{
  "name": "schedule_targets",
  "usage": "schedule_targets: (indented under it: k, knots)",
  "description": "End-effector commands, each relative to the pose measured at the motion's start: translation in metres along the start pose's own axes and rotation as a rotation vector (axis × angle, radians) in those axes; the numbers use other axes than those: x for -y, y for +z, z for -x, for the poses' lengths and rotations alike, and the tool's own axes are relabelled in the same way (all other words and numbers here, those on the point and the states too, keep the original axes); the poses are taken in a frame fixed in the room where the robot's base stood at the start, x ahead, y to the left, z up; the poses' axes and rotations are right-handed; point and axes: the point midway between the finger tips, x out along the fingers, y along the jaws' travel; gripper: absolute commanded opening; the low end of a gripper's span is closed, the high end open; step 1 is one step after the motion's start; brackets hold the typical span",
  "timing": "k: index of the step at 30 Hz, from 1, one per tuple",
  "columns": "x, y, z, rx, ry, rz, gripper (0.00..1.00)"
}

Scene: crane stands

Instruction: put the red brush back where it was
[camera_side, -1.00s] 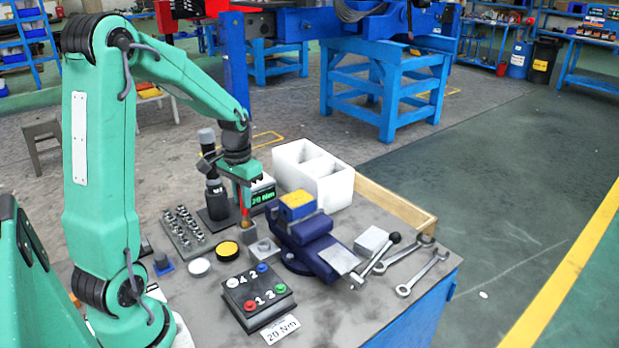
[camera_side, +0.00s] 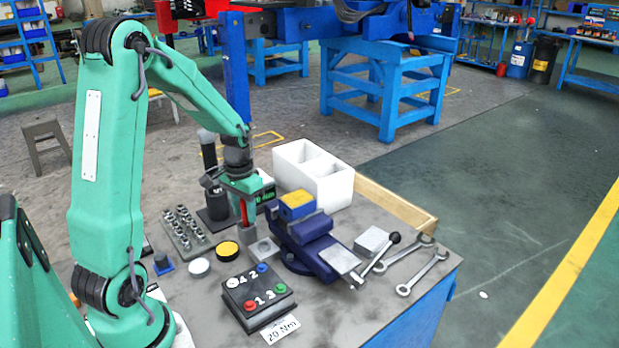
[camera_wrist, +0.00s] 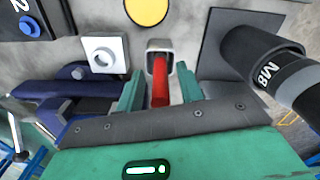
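The red brush (camera_side: 244,212) stands handle up in a small grey square cup (camera_side: 247,234) on the bench. In the wrist view, the red handle (camera_wrist: 160,84) rises from the cup's opening (camera_wrist: 160,47) toward me. Its lower end is hidden inside the cup. My gripper (camera_side: 243,194) is above the cup, around the top of the handle. In the wrist view, the fingers of my gripper (camera_wrist: 160,92) are apart, with a gap on each side of the handle.
A black tool marked M8 (camera_wrist: 262,60) stands close beside the cup. A block with a hole (camera_side: 264,249) and a blue vise (camera_side: 312,240) are to the right. A socket tray (camera_side: 186,232), yellow disc (camera_side: 228,249) and button box (camera_side: 258,293) lie nearby. A white bin (camera_side: 330,188) stands behind.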

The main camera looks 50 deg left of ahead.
Motion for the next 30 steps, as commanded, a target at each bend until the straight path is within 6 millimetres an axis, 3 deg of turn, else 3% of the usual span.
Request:
schedule_targets:
  k: [14, 20, 30]
  knots:
    - [0.0, -0.001, 0.011, -0.002, -0.001, 0.0, 0.37]
    - [0.0, -0.001, 0.034, -0.004, -0.001, 0.0, 0.37]
    - [0.0, -0.001, 0.09, -0.005, -0.001, 0.0, 0.37]
